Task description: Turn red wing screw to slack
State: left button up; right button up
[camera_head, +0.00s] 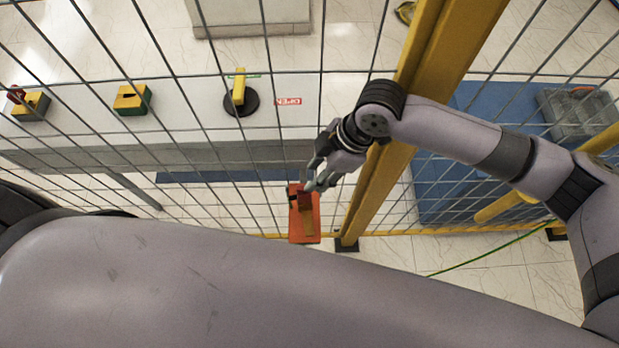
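A dark red piece (304,201), which looks like the red wing screw, sits on an orange-red plate (305,229) at the wire fence, near the middle of the camera_head view. My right gripper (314,181) reaches in from the right, with its fingertips at the upper edge of this piece. The fingers partly cover its top, and I cannot tell whether they touch it or are closed on it. My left gripper is not in view.
Wire fence with a yellow post (397,140) stands close to my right arm. Behind it, a white table (190,108) bears a yellow-green block (133,99), a yellow handle on a black disc (239,92) and another block (31,105). A grey crate (580,110) lies at right.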

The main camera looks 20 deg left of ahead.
jog(key=v, duration=0.6)
jog(key=shift+r, duration=0.15)
